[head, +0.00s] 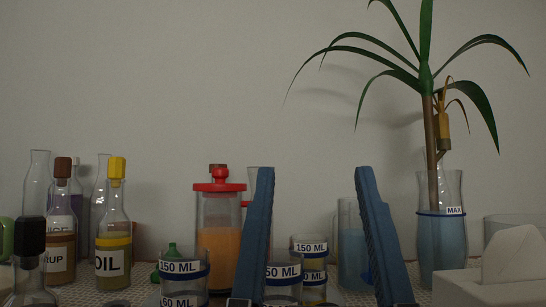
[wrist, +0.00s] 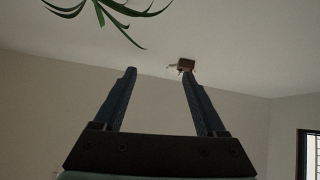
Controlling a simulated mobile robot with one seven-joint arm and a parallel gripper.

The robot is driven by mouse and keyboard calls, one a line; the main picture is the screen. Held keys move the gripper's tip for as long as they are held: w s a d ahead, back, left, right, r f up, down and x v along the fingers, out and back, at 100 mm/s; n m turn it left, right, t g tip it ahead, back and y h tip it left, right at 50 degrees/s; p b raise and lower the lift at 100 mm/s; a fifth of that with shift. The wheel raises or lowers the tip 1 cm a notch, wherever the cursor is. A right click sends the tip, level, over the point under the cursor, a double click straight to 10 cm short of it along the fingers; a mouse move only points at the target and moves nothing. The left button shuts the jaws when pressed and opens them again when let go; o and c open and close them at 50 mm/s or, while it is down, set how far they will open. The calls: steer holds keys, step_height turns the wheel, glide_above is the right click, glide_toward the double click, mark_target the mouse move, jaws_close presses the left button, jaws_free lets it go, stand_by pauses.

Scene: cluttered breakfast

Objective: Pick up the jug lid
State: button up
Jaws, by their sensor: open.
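A red lid with a round knob (head: 219,186) sits on a clear jug (head: 217,235) holding orange liquid, left of centre in the head view. My gripper (head: 314,172) points upward with its two blue fingers wide apart and nothing between them. Its left finger stands just right of the jug in the picture and hides part of what lies behind it. The wrist view also shows my gripper (wrist: 159,72) open and empty against the wall and ceiling; the lid is not in that view.
An oil bottle (head: 113,235) and other corked bottles crowd the left. Glasses marked 150 ML (head: 184,268) stand in front of the jug. A plant in a water-filled vase (head: 441,250) stands right, behind a white block-like object (head: 500,275). Space above the jug looks clear.

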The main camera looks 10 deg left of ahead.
steer(key=w+a+r+g+p, duration=0.1)
steer(key=w+r+p, duration=0.2)
steer(key=r+p, duration=0.55)
steer(key=w+a+r+g+p, duration=0.1)
steer(key=w+r+p, duration=0.1)
steer(key=r+p, duration=0.65)
steer(key=m+g+h+p, duration=0.1)
steer(key=g+p, duration=0.9)
steer(key=p, duration=0.7)
glide_toward(217, 169)
steer(key=x, duration=0.3)
steer(key=b+x, duration=0.1)
steer(key=x, duration=0.2)
steer(key=shift+w+d+f, duration=0.15)
steer(key=shift+d, duration=0.1)
steer(key=shift+x, duration=2.6)
steer(key=shift+a, duration=0.15)
jaws_close()
